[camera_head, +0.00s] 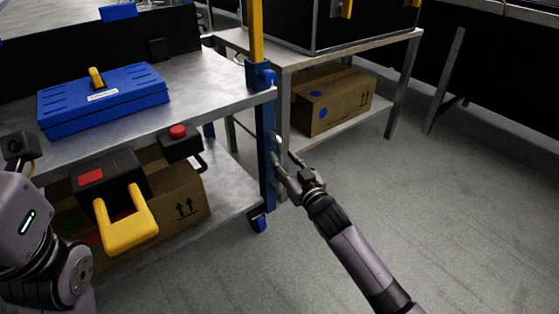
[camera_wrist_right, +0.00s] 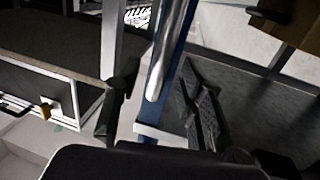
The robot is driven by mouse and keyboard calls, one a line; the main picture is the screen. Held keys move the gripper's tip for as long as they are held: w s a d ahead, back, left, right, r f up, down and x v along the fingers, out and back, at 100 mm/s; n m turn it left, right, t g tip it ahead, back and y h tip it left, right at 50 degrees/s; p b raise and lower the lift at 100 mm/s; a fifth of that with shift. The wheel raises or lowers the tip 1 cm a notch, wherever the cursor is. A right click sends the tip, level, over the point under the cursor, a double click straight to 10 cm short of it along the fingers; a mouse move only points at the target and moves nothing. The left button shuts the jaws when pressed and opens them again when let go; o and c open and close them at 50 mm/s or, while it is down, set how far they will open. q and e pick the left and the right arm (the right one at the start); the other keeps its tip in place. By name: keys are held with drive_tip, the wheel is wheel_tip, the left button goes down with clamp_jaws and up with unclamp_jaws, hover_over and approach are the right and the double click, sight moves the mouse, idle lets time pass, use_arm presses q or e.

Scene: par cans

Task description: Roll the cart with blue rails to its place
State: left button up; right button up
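The cart with blue rails has a grey top shelf (camera_head: 205,95), a lower shelf (camera_head: 232,190), a blue corner post (camera_head: 266,165) and a blue caster (camera_head: 259,222). My right gripper (camera_head: 280,150) is at this post. In the right wrist view the blue post with a silver bar (camera_wrist_right: 170,50) runs between the two fingers (camera_wrist_right: 160,112). The fingers are apart, with a gap visible on the left side; contact on the right side is unclear.
A blue case (camera_head: 105,97) lies on the top shelf. A metal table (camera_head: 345,52) with another carton (camera_head: 335,100) stands close behind. Floor at right (camera_head: 470,200) is clear.

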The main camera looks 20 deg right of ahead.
sight(281, 156)
drive_tip(key=shift+w+a+b, duration=0.15)
drive_tip(key=shift+w+b, duration=0.15)
drive_tip(key=shift+w, duration=0.55)
drive_tip(key=shift+w+a+b, duration=0.1)
drive_tip(key=shift+w+b, duration=0.15)
drive_tip(key=shift+w, duration=0.6)
drive_tip(key=shift+c, duration=0.2)
clamp_jaws()
